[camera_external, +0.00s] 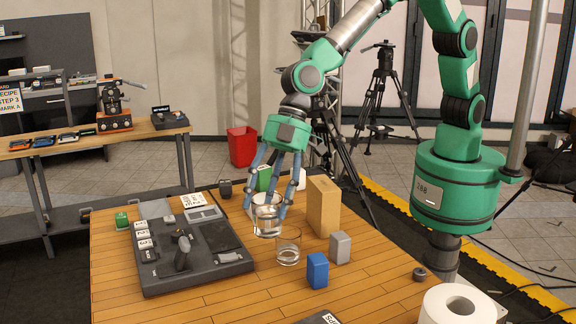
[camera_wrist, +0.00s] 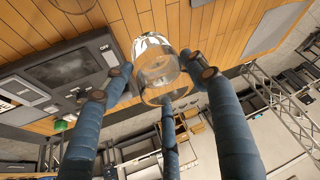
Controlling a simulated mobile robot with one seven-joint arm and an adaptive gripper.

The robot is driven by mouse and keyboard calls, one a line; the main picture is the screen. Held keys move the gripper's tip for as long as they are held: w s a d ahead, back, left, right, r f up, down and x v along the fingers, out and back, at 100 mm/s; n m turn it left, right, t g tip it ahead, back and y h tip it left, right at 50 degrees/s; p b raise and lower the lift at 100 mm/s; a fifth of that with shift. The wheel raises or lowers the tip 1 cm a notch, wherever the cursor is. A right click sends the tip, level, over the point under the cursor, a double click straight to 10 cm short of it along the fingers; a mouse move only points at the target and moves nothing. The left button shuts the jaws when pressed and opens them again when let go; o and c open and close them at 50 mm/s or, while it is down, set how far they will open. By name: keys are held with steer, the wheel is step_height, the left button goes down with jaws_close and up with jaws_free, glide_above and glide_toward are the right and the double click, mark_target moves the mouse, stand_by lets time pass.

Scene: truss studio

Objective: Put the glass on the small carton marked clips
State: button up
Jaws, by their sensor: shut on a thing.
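My gripper (camera_external: 266,207) has blue fingers shut around a clear glass (camera_external: 267,222), held above the table. In the wrist view the glass (camera_wrist: 160,70) sits between the fingertips of my gripper (camera_wrist: 162,86). A second clear glass (camera_external: 288,250) stands on the table just right of and below the held one. A dark flat item (camera_external: 322,318) with white letters ending in "PS" is cut off by the bottom edge of the external view. I cannot tell whether it is the clips carton. No full "clips" marking is readable.
A tall tan box (camera_external: 323,207), a grey block (camera_external: 340,247) and a blue block (camera_external: 317,270) stand right of the glasses. A dark control panel (camera_external: 195,272) fills the table's left part. A paper roll (camera_external: 458,305) is at the lower right.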

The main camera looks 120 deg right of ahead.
steer(key=s+d+r, duration=0.5)
steer(key=s+d, duration=0.1)
steer(key=s, duration=0.2)
step_height(320, 180, up, 2)
steer(key=r+m+h+b, duration=0.1)
steer(key=m, duration=0.1)
glide_above(324, 181)
steer(key=s+a, duration=0.2)
steer(key=s, duration=0.3)
steer(key=s+d+f, duration=0.1)
steer(key=s, duration=0.4)
steer(key=s+d+f+m, duration=0.1)
steer(key=s, duration=0.5)
steer(key=shift+d+f+b, duration=0.3)
steer(key=shift+f+b, duration=0.05)
steer(key=shift+w, duration=0.1)
steer(key=shift+w+a+f, duration=0.15)
steer(key=shift+w+f, duration=0.1)
steer(key=shift+w, duration=2.4)
steer(key=shift+w+a+f, duration=0.2)
steer(key=shift+w+f, duration=0.05)
steer(key=shift+w, duration=2.4)
steer(key=shift+w+a+f, duration=0.15)
steer(key=shift+w+f, duration=0.1)
steer(key=shift+w, duration=2.4)
steer(key=shift+f+b, duration=0.4)
steer(key=shift+f, duration=1.35)
steer(key=shift+f, duration=0.2)
